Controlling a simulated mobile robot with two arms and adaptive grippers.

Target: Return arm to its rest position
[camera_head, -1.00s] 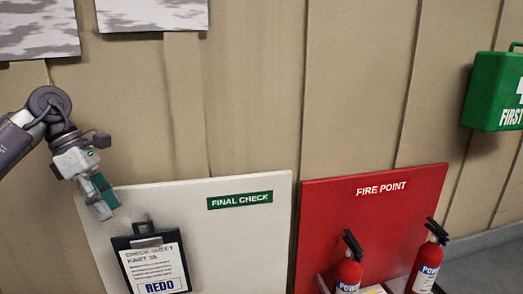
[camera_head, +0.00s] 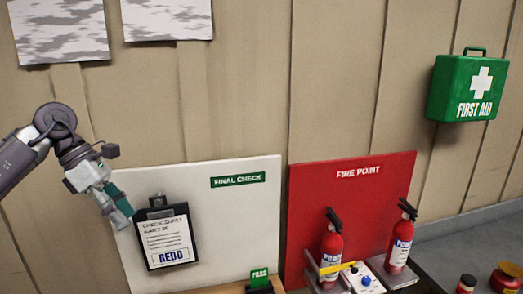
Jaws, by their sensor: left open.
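My left gripper (camera_head: 118,207) is at the left, in front of the white FINAL CHECK board (camera_head: 228,222). It is open, with nothing seen between its fingers, and its tips point down and to the right. A black clipboard (camera_head: 166,237) with a sheet marked REDO hangs on the board just right of the gripper. The gripper looks apart from the clipboard in this view. My right gripper is not in view.
A red FIRE POINT board (camera_head: 352,196) stands to the right, with two fire extinguishers (camera_head: 331,250) (camera_head: 400,243) before it. A green PASS item (camera_head: 259,280) sits at the bottom centre. A first aid box (camera_head: 467,88) hangs at the upper right.

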